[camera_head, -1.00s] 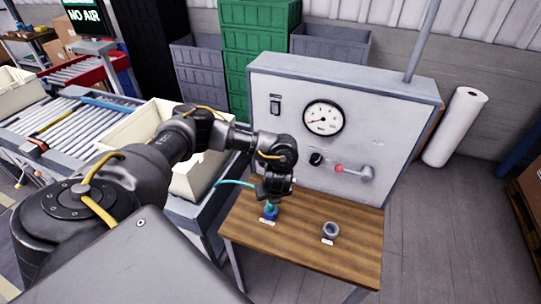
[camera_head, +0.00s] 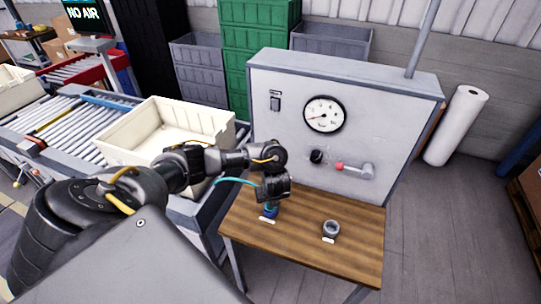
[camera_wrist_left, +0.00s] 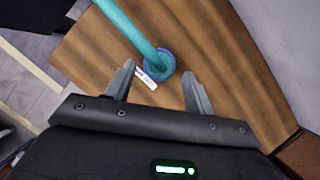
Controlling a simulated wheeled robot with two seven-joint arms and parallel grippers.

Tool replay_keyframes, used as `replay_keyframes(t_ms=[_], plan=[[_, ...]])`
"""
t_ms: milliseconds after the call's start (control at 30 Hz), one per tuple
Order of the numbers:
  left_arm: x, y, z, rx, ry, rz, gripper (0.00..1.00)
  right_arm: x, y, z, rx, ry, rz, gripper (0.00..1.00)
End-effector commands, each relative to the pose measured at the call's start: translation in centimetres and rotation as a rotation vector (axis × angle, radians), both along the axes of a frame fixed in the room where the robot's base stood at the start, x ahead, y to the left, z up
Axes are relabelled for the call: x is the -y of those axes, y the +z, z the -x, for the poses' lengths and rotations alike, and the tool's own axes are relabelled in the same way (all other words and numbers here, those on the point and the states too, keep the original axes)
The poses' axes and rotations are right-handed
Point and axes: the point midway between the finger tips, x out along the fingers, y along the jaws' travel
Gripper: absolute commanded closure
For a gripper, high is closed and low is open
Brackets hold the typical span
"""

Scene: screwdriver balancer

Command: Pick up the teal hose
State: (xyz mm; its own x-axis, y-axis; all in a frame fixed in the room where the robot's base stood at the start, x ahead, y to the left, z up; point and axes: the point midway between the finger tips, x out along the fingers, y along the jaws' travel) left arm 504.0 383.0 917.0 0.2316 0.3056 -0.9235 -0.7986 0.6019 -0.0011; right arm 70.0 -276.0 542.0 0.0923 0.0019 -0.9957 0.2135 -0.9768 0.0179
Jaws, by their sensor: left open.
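The teal hose (camera_head: 235,181) arcs in from the left to a blue ring-shaped holder (camera_head: 269,212) on the wooden table (camera_head: 300,242). In the left wrist view the hose (camera_wrist_left: 130,22) runs from the top edge down to the blue holder (camera_wrist_left: 160,66), which has a small white label beside it. My left gripper (camera_head: 271,198) is just above the holder. In the wrist view my left gripper (camera_wrist_left: 158,88) is open and empty, its fingers apart on either side of the view of the holder. Whether a finger touches the hose cannot be told. My right gripper is not in view.
A grey ring holder (camera_head: 331,229) stands to the right on the table. Behind rises a grey panel (camera_head: 383,110) with a gauge (camera_head: 323,114), a black knob (camera_head: 316,156) and a red-tipped lever (camera_head: 352,170). A cream crate (camera_head: 221,122) sits on the left conveyor.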

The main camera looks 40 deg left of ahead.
Motion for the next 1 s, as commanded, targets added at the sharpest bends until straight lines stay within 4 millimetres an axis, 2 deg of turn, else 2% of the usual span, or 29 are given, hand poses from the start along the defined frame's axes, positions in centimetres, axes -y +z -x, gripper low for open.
replay_keyframes(t_ms=[33, 167, 367, 600, 1000], plan=[[0.0, -1.4, 0.0, -0.003, 0.002, 0.002, 0.46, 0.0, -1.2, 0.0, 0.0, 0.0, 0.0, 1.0], [-0.3, -3.4, -0.6, -0.004, 0.002, 0.001, 0.46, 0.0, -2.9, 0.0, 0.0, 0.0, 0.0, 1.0], [-1.0, -4.5, -1.1, -0.002, 0.002, -0.001, 0.46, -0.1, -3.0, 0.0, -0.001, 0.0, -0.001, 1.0], [-1.0, -4.6, -1.2, -0.001, -0.001, -0.001, 0.46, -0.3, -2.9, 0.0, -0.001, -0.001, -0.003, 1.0], [-1.0, -4.6, -1.2, 0.0, 0.0, 0.0, 0.96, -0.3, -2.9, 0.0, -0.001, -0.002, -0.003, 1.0]])
